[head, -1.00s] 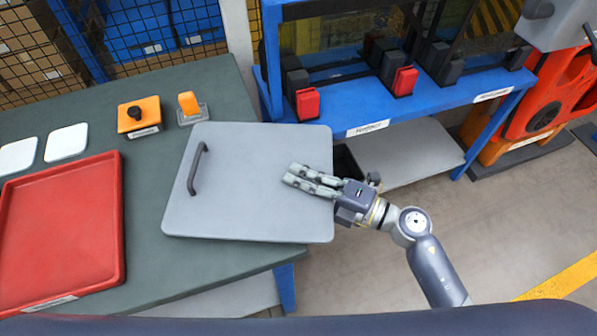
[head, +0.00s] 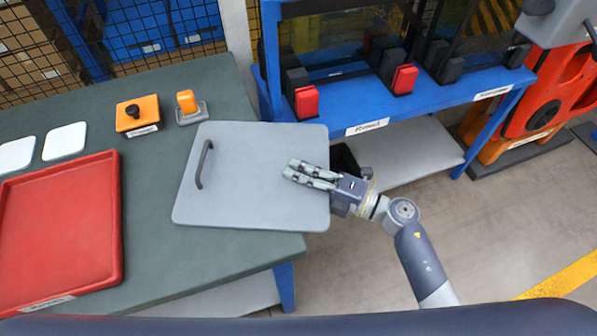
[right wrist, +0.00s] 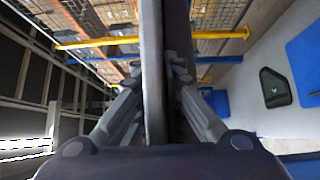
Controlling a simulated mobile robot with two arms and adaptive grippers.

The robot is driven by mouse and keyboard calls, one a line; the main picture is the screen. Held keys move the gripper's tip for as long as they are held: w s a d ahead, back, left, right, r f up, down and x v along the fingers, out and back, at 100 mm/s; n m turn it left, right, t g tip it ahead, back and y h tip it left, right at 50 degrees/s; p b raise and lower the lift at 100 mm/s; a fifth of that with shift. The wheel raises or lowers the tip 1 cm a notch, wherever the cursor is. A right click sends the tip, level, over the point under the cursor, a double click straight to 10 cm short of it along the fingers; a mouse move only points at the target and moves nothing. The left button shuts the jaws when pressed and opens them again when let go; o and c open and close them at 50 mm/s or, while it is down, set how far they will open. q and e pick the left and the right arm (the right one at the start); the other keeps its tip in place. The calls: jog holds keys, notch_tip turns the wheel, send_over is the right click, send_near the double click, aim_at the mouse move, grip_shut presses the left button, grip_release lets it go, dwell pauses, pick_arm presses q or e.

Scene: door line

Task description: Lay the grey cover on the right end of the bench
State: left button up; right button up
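The grey cover (head: 245,200) is a flat square panel with a dark handle (head: 203,165) near its left side. It is over the right end of the green-topped bench (head: 150,255), with its right part out past the bench edge. I cannot tell whether it touches the bench top. My right gripper (head: 312,175) is at the cover's right edge, one finger side showing on top. In the right wrist view the panel (right wrist: 153,70) stands edge-on between the two fingers, which are shut on it. My left gripper is not in view.
A red tray (head: 60,240), white pads (head: 65,141), an orange block with a black knob (head: 138,113) and an orange piece on a grey base (head: 188,105) are on the bench. A blue stand (head: 430,105) with red clamps is behind right. Floor is clear at lower right.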

jog(key=shift+o, duration=0.8)
jog(key=shift+r, duration=0.15)
jog(key=b+v, duration=0.2)
jog(key=v, duration=1)
jog(key=w+d+f+m+t+h, duration=0.2)
jog(key=d+f+m+t+h, duration=0.15)
jog(key=f+m, duration=0.3)
jog(key=w+d+f+m+t+h, duration=0.2)
jog(key=w+d+f+m+h, duration=0.15)
jog(key=f+m, duration=0.35)
jog(key=s+d+f+m+g+h, duration=0.1)
jog(key=s+d+f+m+h, duration=0.15)
jog(key=f, duration=0.55)
jog(key=s+d+f+m+g+h, duration=0.1)
jog(key=s+d+f+m+h, duration=0.15)
jog(key=f, duration=0.65)
jog(key=s+d+f+m+g+h, duration=0.1)
jog(key=s+f+m+g+h, duration=0.45)
jog(key=s+f, duration=1.2)
jog(key=s+f+m+g, duration=0.2)
jog(key=s, duration=0.6)
jog(key=s+a+f+m+g+y, duration=0.1)
jog(key=s+f+m+g, duration=0.1)
jog(key=s, duration=0.7)
jog(key=shift+a+f+g, duration=0.25)
jog(key=shift+f+g, duration=0.25)
jog(key=shift+g, duration=0.3)
